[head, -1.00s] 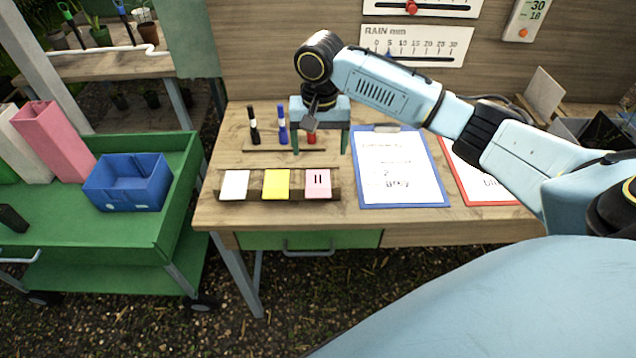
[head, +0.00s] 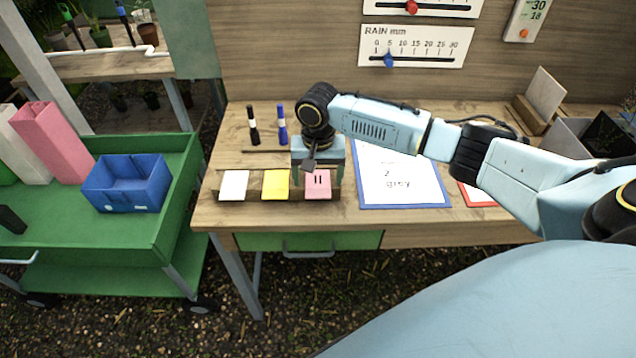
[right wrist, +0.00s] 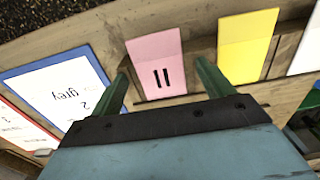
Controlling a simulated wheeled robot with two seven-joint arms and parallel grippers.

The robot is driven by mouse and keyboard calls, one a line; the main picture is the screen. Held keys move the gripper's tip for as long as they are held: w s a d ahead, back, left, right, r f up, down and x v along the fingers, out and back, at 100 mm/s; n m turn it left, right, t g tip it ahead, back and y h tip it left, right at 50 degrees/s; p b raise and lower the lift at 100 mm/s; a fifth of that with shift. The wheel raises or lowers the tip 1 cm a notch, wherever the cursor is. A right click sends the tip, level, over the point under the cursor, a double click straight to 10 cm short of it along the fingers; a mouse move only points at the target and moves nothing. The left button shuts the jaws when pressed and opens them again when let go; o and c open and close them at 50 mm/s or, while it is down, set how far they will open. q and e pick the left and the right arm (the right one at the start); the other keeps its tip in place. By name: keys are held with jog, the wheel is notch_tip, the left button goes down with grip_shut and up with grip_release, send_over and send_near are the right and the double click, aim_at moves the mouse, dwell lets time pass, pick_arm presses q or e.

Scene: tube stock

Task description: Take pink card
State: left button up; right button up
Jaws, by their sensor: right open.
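The pink card (head: 317,187) stands in a wooden holder (head: 336,186), at the right end of a row of cards, and carries two dark bars. It also shows in the right wrist view (right wrist: 157,60). My right gripper (head: 318,187) is open and empty at the pink card. In the right wrist view its two green fingers (right wrist: 163,68) lie on either side of the card, with gaps showing between fingers and card. The gripper body hides the card's upper part in the head view. My left gripper is not in view.
A yellow card (head: 275,185) and a white card (head: 234,185) stand left of the pink one. Black (head: 253,125) and blue (head: 282,125) markers stand behind. A blue clipboard (head: 405,207) lies to the right. A green cart (head: 130,232) with a blue bin (head: 126,183) is left of the table.

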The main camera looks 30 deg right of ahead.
jog(key=c, duration=1.1)
jog(key=shift+o, duration=0.2)
jog(key=shift+r, duration=0.1)
